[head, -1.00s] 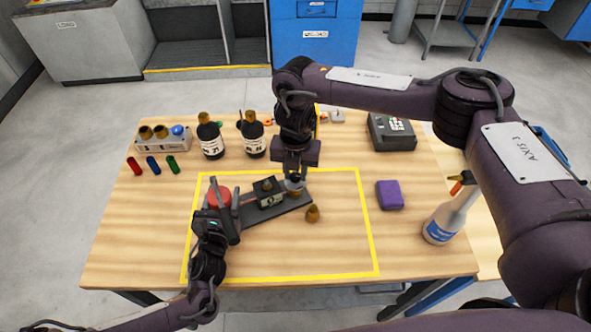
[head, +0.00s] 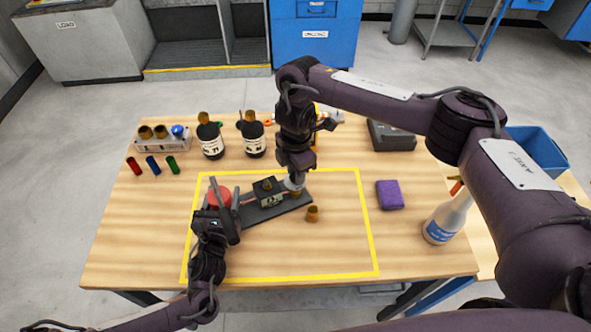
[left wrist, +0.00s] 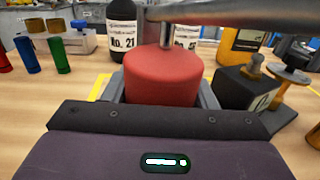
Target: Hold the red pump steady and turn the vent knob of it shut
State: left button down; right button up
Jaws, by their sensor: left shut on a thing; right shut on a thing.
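The red pump body (head: 220,196) stands at the left end of a dark base plate (head: 262,213) inside the yellow outline. My left gripper (head: 219,212) is shut on it; in the left wrist view the red cylinder (left wrist: 164,78) sits between the jaws, under a grey metal bar (left wrist: 225,13). A dark block with a brass fitting (head: 268,186) stands mid-plate. My right gripper (head: 295,182) points down at the plate's right end, shut on the vent knob (head: 294,191), which it mostly hides. The knob area (left wrist: 290,75) shows at the right of the left wrist view.
A loose brass piece (head: 312,213) lies just right of the plate. A purple block (head: 389,195) and a white bottle (head: 446,220) stand farther right. Two dark bottles (head: 210,138) and a rack (head: 162,139) are at the back left. The front of the outlined area is clear.

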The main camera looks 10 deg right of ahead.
jog(key=shift+m, duration=0.6)
jog(key=shift+w+r, duration=0.1)
jog(key=o, duration=1)
jog(key=shift+c, duration=0.2)
notch_tip(320, 180, up, 12)
pick_arm(q)
jog(key=c, duration=0.5)
grip_release()
